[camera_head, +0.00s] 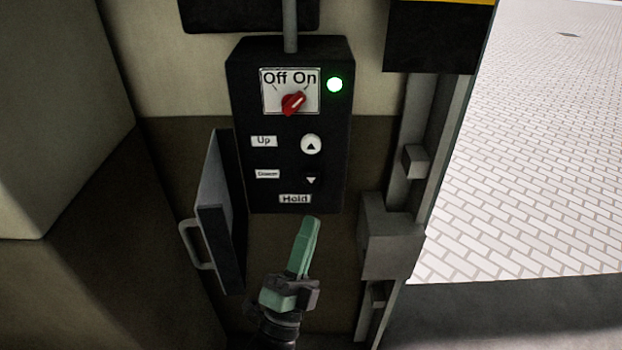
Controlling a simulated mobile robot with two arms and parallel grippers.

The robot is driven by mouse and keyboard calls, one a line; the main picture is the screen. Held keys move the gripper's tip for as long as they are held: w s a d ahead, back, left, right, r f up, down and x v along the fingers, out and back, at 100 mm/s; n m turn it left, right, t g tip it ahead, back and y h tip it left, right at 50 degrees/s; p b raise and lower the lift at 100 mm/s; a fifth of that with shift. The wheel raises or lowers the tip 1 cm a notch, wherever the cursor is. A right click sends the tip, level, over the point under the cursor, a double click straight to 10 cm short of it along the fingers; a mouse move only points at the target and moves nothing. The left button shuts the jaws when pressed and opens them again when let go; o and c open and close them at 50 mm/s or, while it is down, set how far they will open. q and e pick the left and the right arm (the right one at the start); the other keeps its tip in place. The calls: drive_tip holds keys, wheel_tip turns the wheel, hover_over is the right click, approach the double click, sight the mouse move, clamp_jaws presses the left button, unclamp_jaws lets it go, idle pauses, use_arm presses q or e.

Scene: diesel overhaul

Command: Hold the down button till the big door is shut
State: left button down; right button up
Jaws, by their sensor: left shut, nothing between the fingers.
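A black control box (240,110) is fixed on the wall. Its red switch (293,103) points toward On, and a green lamp (334,85) is lit beside it. The white up button (311,144) sits above the dark down button (311,180), which carries a light arrow. A Hold label (295,199) is under them. My left gripper (313,220) is shut and empty, its green fingertips just below the box and the down button. It appears apart from the button. The big door itself is not clearly seen; the doorway at right looks open. My right gripper is not in view.
An open grey panel with a handle (196,245) stands out at the box's lower left. A metal door rail with a grey block (388,240) runs at right. Beyond lies light brick paving (540,150). A beige block (60,120) fills the left.

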sight(311, 177)
use_arm(q)
drive_tip(key=w+b, duration=0.3)
drive_tip(key=w, duration=0.5)
drive_tip(key=shift+w, duration=0.4)
idle(1.0)
drive_tip(key=shift+w+b, duration=0.15)
drive_tip(key=shift+b, duration=0.15)
idle(0.5)
drive_tip(key=shift+w, duration=0.3)
